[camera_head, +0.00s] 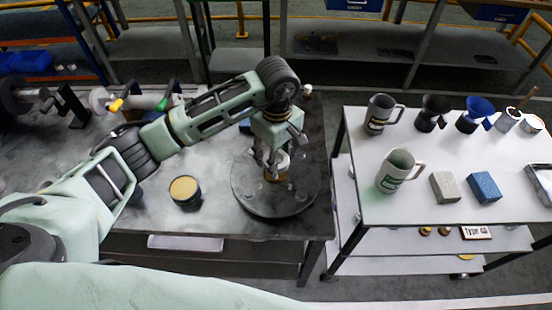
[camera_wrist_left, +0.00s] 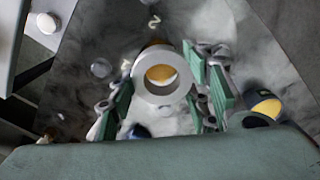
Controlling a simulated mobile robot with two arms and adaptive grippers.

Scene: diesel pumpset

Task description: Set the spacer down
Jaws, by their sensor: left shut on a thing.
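The spacer, a thick pale grey ring (camera_wrist_left: 144,88), shows in the left wrist view with its hole facing the camera. My left gripper (camera_wrist_left: 163,98) is shut on it, with green-padded fingers on either side. In the head view my left gripper (camera_head: 277,158) points down over a round dark plate (camera_head: 250,200) on the dark workbench, and the spacer (camera_head: 283,160) is partly hidden by the fingers. A yellowish part shows below the spacer and through its hole. I cannot tell whether the spacer touches it. My right gripper is not in view.
A tin with a yellow top (camera_head: 185,188) stands on the bench left of the plate. A white-topped cart (camera_head: 450,150) stands to the right, with jugs, funnels and two blocks. A shaft assembly with colored clamps (camera_head: 130,102) lies at the back left.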

